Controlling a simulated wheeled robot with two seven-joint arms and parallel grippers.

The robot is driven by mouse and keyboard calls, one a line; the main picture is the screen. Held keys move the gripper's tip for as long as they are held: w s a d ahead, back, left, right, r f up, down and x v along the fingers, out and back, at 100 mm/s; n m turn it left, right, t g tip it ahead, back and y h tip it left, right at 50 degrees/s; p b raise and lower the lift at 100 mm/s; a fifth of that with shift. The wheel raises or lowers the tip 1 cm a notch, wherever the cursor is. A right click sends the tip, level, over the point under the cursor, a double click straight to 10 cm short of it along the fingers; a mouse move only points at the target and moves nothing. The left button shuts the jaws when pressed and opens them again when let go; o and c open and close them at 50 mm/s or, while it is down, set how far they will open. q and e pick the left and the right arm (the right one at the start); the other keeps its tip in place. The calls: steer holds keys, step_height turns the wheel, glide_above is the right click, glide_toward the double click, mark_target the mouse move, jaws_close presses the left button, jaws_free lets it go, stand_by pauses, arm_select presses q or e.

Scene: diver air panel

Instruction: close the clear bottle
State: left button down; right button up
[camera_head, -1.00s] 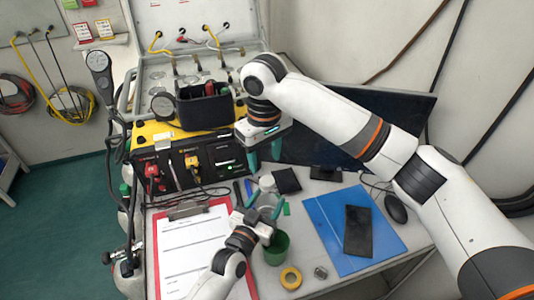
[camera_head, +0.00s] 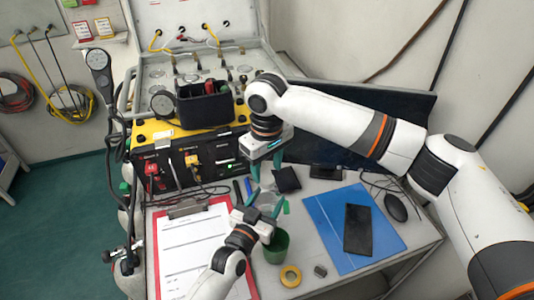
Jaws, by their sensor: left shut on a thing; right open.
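The clear bottle (camera_head: 267,199) stands on the table, small and partly hidden by my grippers. My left gripper (camera_head: 264,203) is shut on it from the front, its teal fingers at the bottle's sides. My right gripper (camera_head: 266,171) is open and points down just above and behind the bottle's top, its teal fingers apart. Whether a cap sits on the bottle or between those fingers is too small to tell.
A green cup (camera_head: 277,248) stands just in front of my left gripper, with a yellow tape roll (camera_head: 290,276) nearby. A red clipboard (camera_head: 200,203) lies left, a blue folder (camera_head: 322,213) right. The yellow-topped air panel (camera_head: 165,136) and a monitor (camera_head: 400,105) stand behind.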

steer(key=shift+f, duration=1.5)
steer(key=c, duration=1)
steer(key=o, duration=1.1)
steer(key=shift+o, duration=0.2)
step_height(320, 180, up, 12)
